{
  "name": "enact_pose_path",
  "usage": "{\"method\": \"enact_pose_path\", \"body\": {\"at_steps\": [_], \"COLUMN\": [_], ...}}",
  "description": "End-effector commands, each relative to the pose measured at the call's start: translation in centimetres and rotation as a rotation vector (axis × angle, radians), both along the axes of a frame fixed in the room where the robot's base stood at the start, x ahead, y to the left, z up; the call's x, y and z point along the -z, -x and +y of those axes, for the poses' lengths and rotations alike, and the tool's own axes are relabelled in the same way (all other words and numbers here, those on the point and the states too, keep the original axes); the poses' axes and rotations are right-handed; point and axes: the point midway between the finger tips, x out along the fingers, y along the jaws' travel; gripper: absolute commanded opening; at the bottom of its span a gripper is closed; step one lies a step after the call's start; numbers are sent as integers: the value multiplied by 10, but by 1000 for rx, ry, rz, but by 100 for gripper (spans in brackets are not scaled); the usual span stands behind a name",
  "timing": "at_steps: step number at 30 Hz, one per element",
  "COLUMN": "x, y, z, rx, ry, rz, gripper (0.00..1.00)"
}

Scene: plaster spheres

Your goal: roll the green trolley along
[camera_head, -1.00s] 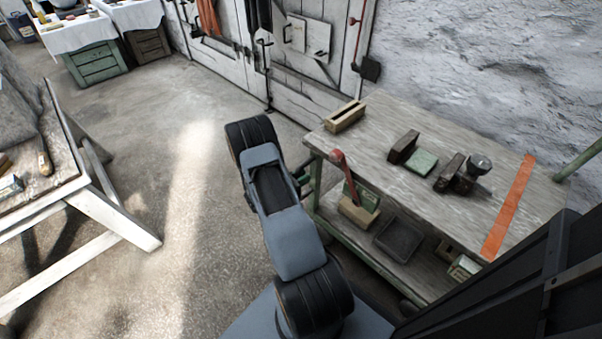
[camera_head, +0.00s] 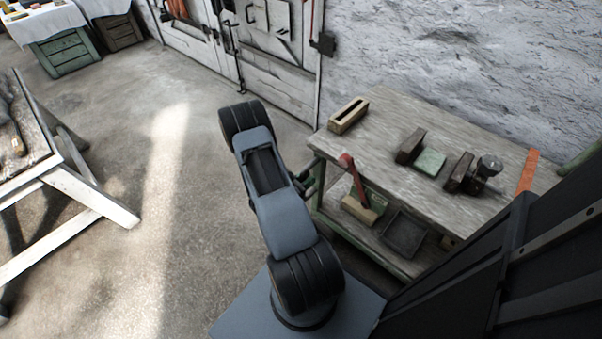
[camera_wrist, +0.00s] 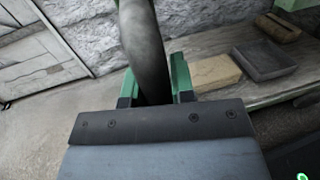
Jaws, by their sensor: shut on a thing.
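The green trolley (camera_head: 385,122) has a worn grey wooden top, a lower shelf and a green frame. It stands right of my arm in the head view. Its wooden shelf edge also shows in the wrist view (camera_wrist: 262,98). My gripper (camera_wrist: 156,88) has green fingers and is shut around a dark, round grey-green bar (camera_wrist: 142,40), apparently the trolley's handle. The bar rises out of the top of the wrist view. In the head view my own arm mostly hides the grip at the trolley's near left end.
On the trolley top are a slotted wooden block (camera_head: 348,115), a green square (camera_head: 430,161) between dark blocks, and an orange strip (camera_head: 527,170). A dark tray (camera_head: 404,235) lies on the shelf. A white-legged table (camera_head: 95,200) stands left. Open floor (camera_head: 175,200) lies between; a rough wall is behind.

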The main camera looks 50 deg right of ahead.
Motion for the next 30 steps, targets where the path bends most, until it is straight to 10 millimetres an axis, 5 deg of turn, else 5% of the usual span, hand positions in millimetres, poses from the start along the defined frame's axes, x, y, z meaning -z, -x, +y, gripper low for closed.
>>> {"method": "enact_pose_path", "body": {"at_steps": [20,21,30], "x": [2,2,1], "y": [17,17,14], "z": [2,2,2], "rx": [8,8,1], "ry": [-5,-6,-3], "rz": [6,6,2], "gripper": [0,26,48]}}
